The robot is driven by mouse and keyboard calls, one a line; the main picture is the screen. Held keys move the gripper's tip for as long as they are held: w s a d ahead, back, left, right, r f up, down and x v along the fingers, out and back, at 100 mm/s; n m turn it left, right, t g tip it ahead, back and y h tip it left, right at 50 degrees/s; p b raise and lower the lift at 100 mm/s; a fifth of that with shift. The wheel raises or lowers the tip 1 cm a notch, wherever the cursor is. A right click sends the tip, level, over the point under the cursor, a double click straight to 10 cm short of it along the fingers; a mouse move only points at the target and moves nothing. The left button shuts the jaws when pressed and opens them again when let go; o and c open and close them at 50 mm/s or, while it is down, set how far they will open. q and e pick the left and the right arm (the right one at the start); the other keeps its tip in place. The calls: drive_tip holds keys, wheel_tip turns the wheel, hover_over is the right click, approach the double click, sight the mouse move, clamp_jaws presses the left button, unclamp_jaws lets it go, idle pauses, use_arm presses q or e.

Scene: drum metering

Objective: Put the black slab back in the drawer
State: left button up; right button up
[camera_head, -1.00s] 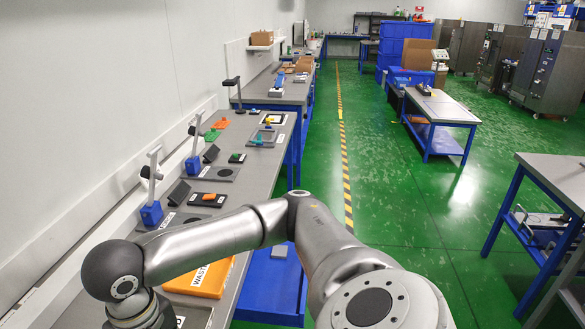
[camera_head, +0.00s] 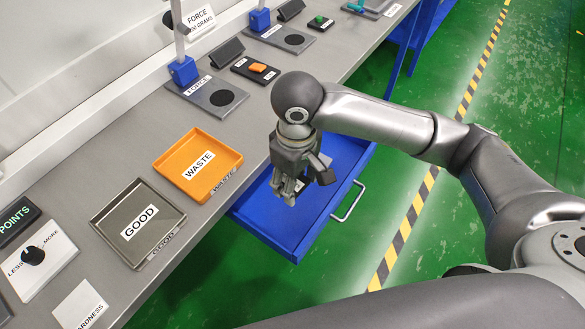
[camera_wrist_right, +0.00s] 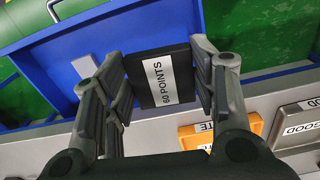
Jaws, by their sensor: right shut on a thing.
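The black slab (camera_wrist_right: 163,80) carries a white "60 POINTS" label in the right wrist view. My right gripper (camera_wrist_right: 162,88) is shut on it, with a finger on each side. In the head view my right gripper (camera_head: 284,190) points down above the open blue drawer (camera_head: 278,229), and the slab is largely hidden there. The drawer is pulled out from under the bench, and its blue floor also shows behind the slab in the wrist view (camera_wrist_right: 60,60). How high the slab is above the drawer floor I cannot tell. My left gripper is not in view.
The orange WASTE tray (camera_head: 229,157) and the grey GOOD tray (camera_head: 118,202) stand on the grey bench left of the drawer. Force stands line the bench's back. The drawer handle (camera_head: 349,202) sticks out over the green floor.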

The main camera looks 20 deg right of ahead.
drive_tip(key=a+f+n+b, duration=0.3)
drive_tip(key=a+f+n, duration=0.2)
drive_tip(key=a+f, duration=0.25)
drive_tip(key=w+d+f, duration=0.8)
drive_tip(key=w+d, duration=0.1)
drive_tip(key=shift+f+b, duration=0.3)
drive_tip(key=shift+f, duration=0.1)
drive_tip(key=shift+w+d+f, duration=0.35)
drive_tip(key=shift+w+f, duration=0.1)
drive_tip(key=shift+f, duration=0.2)
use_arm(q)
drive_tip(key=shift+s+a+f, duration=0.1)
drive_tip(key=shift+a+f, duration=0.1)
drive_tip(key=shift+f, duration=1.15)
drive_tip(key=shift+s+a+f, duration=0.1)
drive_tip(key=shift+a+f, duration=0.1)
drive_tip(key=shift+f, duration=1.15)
use_arm(e)
drive_tip(key=shift+w+d+f, duration=0.1)
drive_tip(key=shift+d+f, duration=0.05)
drive_tip(key=shift+f, duration=1.6)
drive_tip(key=o, duration=1.1)
drive_tip(key=shift+f, duration=0.1)
